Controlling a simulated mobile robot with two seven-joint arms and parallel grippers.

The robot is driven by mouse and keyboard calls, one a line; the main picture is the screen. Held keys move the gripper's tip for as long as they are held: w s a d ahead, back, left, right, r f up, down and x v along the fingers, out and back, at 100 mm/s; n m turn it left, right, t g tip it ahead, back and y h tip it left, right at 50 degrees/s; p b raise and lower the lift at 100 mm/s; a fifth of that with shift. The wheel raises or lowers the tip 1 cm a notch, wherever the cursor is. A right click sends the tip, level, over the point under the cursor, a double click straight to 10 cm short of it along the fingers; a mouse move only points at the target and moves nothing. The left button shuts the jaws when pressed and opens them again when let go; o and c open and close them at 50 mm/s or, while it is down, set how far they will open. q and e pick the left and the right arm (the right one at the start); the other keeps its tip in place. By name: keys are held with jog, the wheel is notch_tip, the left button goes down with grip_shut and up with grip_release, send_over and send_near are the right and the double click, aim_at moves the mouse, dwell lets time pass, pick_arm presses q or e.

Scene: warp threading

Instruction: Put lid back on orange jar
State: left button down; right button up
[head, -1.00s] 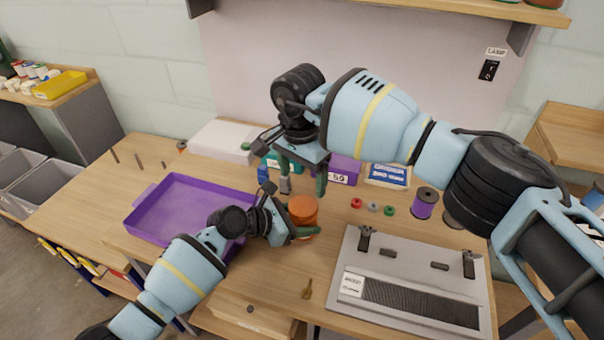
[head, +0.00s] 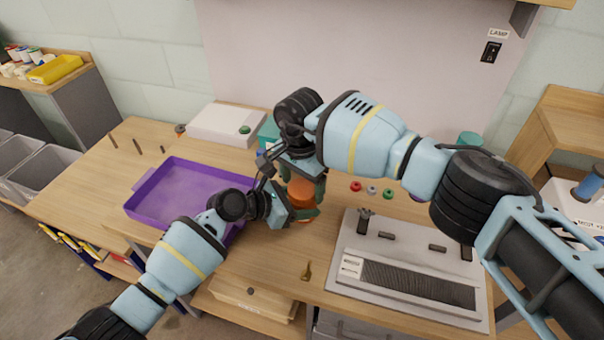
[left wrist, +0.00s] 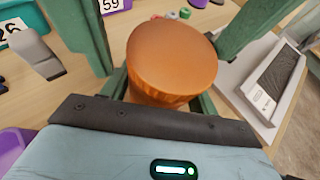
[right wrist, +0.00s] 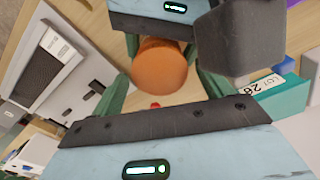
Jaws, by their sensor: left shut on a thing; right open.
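The orange jar stands on the table, with an orange lid (head: 300,189) at its top; the flat round lid shows in the left wrist view (left wrist: 172,52) and the right wrist view (right wrist: 159,66). The lid appears to sit level on the jar, but the fingers partly hide the seam. My left gripper (head: 302,213) is shut on the jar from the left, below the lid. My right gripper points down from above; its open fingers stand on both sides of the lid, seen in the right wrist view (right wrist: 163,88), with gaps beside the lid.
A purple tray (head: 150,208) lies left of the jar. A grey loom board (head: 345,233) lies to the right. Small red, grey and green rings (head: 372,190) lie behind it. A small brass piece (head: 307,270) lies in front. A teal bin (right wrist: 284,100) stands close by.

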jog(key=shift+c, duration=0.5)
jog(key=c, duration=0.9)
jog(key=m, duration=0.6)
jog(key=shift+f, duration=0.1)
jog(key=m, duration=0.6)
jog(key=shift+m, duration=0.4)
jog(key=o, duration=1.1)
jog(key=shift+s+a+r, duration=0.1)
jog(key=shift+r, duration=2.2)
